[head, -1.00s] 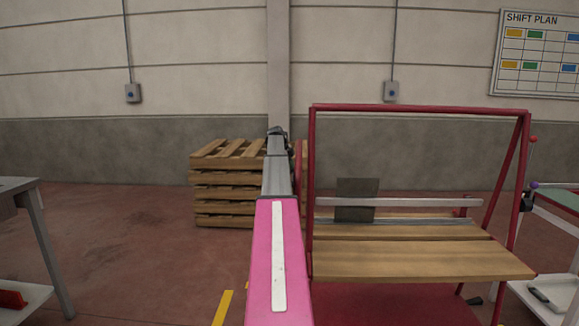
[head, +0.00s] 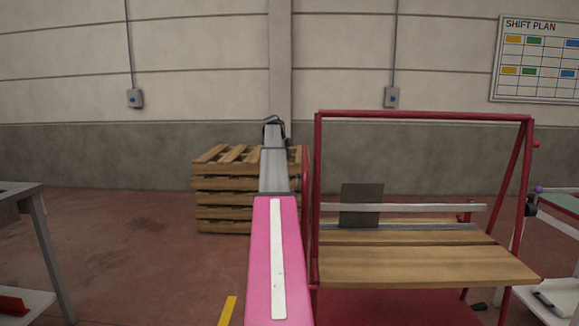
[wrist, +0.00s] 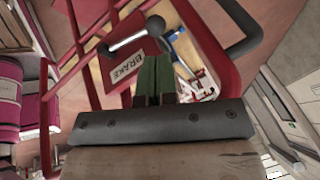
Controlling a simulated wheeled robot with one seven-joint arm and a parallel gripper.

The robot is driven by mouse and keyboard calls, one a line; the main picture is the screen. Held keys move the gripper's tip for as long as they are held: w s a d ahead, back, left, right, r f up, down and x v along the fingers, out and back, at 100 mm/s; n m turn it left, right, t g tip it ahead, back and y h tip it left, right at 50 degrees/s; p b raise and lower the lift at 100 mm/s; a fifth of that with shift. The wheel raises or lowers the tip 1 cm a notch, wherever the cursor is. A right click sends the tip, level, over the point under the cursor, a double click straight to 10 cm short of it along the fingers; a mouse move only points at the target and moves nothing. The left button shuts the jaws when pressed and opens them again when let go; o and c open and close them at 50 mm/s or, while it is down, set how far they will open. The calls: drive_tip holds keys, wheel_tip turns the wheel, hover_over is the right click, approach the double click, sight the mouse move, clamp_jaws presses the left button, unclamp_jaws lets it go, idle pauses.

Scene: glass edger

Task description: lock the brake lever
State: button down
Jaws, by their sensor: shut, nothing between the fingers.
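The brake lever (wrist: 127,40) shows in the wrist view as a pale metal bar with a dark knob at its upper right end. It lies slantwise just above a plate marked BRAKE (wrist: 126,68) on a red frame. My gripper (wrist: 153,78) has green fingers that are together and empty. They are just below and right of the lever, beside the plate, and appear apart from the lever. In the head view my arm reaches forward to the left side of the red rack (head: 425,114); the lever and fingertips cannot be made out there.
Red tubes (wrist: 82,50) of the frame run close around the fingers in the wrist view. Stacked pallets (head: 222,185) stand behind my arm. A wooden shelf (head: 420,268) and a dark panel (head: 361,204) are on the rack. Floor at left is open.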

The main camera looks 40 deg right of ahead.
drive_tip(key=r, duration=0.1)
drive_tip(key=w+r, duration=0.1)
drive_tip(key=r, duration=0.1)
drive_tip(key=a+r, duration=0.1)
drive_tip(key=shift+w+r, duration=0.35)
drive_tip(key=shift+a, duration=0.1)
drive_tip(key=s+a+f+n+y, duration=0.15)
drive_tip(key=a+f+n, duration=0.35)
drive_tip(key=a+f, duration=0.55)
drive_tip(key=s+a+f+n+t, duration=0.1)
drive_tip(key=s+a+f+n, duration=0.3)
drive_tip(key=a+f, duration=0.7)
drive_tip(key=s+a+f+n+y, duration=0.1)
drive_tip(key=a+f+n, duration=0.5)
drive_tip(key=a+f, duration=0.45)
drive_tip(key=s+a+f+n, duration=0.5)
drive_tip(key=s+a, duration=0.3)
drive_tip(key=a, duration=0.1)
drive_tip(key=s+a+f+n+y, duration=0.1)
drive_tip(key=s+a+f+n, duration=0.4)
drive_tip(key=a, duration=0.5)
drive_tip(key=s+a+f+n+y, duration=0.1)
drive_tip(key=s+a+f+n, duration=0.4)
drive_tip(key=s+a, duration=0.4)
drive_tip(key=shift+s+a+f, duration=0.3)
drive_tip(key=shift+s, duration=0.55)
